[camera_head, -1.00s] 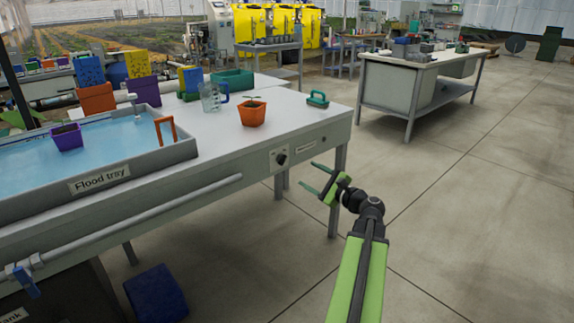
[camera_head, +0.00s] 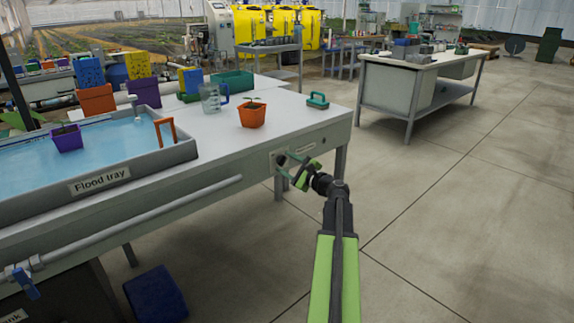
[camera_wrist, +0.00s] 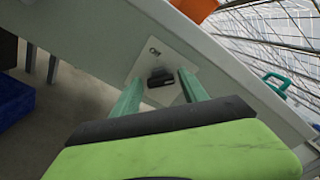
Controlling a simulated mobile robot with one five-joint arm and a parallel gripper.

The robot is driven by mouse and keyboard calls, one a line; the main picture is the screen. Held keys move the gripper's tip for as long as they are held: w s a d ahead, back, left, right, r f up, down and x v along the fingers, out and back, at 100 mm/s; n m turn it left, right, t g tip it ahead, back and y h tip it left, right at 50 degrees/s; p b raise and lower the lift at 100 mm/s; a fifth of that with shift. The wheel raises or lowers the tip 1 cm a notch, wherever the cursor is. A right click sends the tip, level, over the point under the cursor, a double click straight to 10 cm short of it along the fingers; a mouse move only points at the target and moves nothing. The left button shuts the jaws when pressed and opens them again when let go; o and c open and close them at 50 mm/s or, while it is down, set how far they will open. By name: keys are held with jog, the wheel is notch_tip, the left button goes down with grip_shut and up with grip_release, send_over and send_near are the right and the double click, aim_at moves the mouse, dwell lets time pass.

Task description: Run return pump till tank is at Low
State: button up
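My gripper (camera_head: 285,166) is in front of this plate. In the wrist view its two green fingers are apart, one on each side of the knob; I cannot tell whether they touch it. The flood tray (camera_head: 150,161) on the bench holds blue water. A dark tank (camera_head: 75,293) with a partly cut-off "ank" label is under the bench at lower left. Its level is not visible.
A grey pipe (camera_head: 150,214) with a blue valve handle (camera_head: 25,282) runs along the bench front. An orange pot (camera_head: 252,117), a measuring jug (camera_head: 211,99) and a green-handled item (camera_head: 317,101) stand on top. A blue box (camera_head: 155,294) is on the floor. Floor at right is clear.

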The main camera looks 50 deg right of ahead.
grip_shut()
jog(key=n, duration=0.4)
jog(key=shift+f+n, duration=0.1)
jog(key=shift+n, duration=0.2)
jog(key=n, duration=0.4)
jog(key=shift+a+f+n, duration=0.1)
jog(key=shift+n, duration=0.2)
jog(key=n, duration=0.4)
jog(key=shift+f, duration=0.1)
jog(key=shift+n+b, duration=0.35)
jog(key=shift+n, duration=1.95)
